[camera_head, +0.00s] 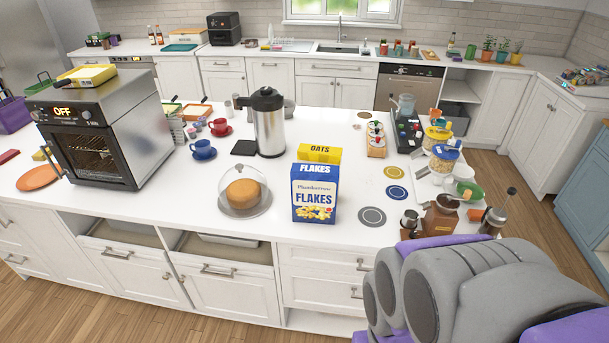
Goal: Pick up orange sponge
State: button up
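I cannot clearly make out an orange sponge. A small orange item (476,214) lies at the right end of the island counter, between a brown container and a coffee press; it is too small to tell what it is. Another small orange-yellow item (265,47) lies on the back counter left of the sink, also too small to identify. My grey and purple arm fills the lower right of the view and hides part of the floor and the island's front right corner. No gripper fingertips can be made out.
The white island (310,235) holds a toaster oven (105,135), a steel carafe (269,125), a cake under a glass dome (243,192), a blue flakes box (314,193) and an oats box (320,153). Jars and bowls crowd its right end. Wooden floor (535,220) is clear at right.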

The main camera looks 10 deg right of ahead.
aim_at(473, 216)
jog(key=z, duration=1.35)
